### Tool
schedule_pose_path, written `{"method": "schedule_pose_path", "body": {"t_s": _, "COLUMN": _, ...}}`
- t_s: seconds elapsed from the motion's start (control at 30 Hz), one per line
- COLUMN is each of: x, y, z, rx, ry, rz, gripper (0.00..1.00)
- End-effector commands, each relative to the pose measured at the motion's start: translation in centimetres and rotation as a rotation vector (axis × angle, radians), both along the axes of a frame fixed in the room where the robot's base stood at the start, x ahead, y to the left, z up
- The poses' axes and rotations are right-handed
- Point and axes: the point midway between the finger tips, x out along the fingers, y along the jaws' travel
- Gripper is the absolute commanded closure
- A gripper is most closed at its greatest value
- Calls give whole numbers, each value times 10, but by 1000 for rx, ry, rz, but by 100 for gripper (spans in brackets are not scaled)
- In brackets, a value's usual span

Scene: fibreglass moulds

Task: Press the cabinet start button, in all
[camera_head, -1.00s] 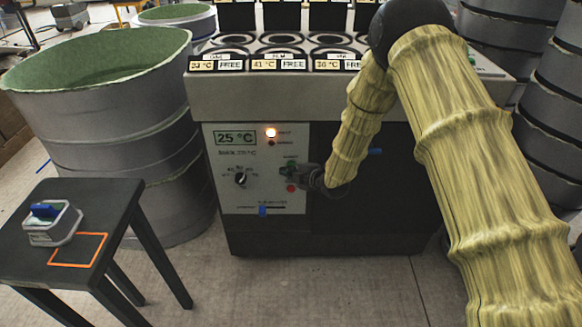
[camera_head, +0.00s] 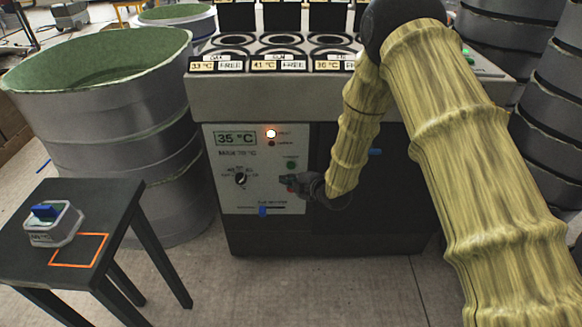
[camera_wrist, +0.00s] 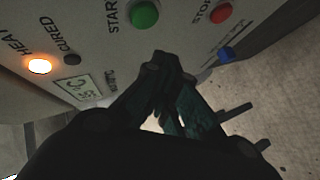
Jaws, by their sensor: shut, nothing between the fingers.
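The cabinet (camera_head: 365,225) stands in the middle with a pale control panel (camera_head: 225,203) on its left front. The green start button (camera_head: 291,164) is visible on the panel, above my gripper (camera_head: 285,180). It also shows in the wrist view as the green START button (camera_wrist: 145,15), with the red STOP button (camera_wrist: 221,12) beside it. My gripper (camera_wrist: 163,60) is shut and empty, its tips near the panel below the green button in the head view. I cannot tell whether the tips touch the panel. In the head view, the gripper hides the red button.
An orange-white HEAT lamp (camera_head: 271,133) is lit, and the display (camera_head: 235,138) reads 35 °C. A knob (camera_head: 240,179) and blue slider (camera_head: 263,211) are nearby. A dark table (camera_head: 110,200) with a small grey box (camera_head: 52,225) stands left. Large grey moulds (camera_head: 110,110) flank the cabinet.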

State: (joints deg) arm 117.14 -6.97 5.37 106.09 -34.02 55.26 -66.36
Motion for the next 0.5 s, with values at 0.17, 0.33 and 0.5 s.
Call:
{"method": "schedule_pose_path", "body": {"t_s": 0.17, "x": -14, "y": 0, "z": 0, "rx": 0, "ry": 0, "rz": 0, "gripper": 100}}
{"method": "schedule_pose_path", "body": {"t_s": 0.33, "x": -22, "y": 0, "z": 0, "rx": -1, "ry": 0, "rz": 1, "gripper": 100}}
{"method": "schedule_pose_path", "body": {"t_s": 0.5, "x": -23, "y": 0, "z": 0, "rx": -1, "ry": -1, "rz": 0, "gripper": 100}}
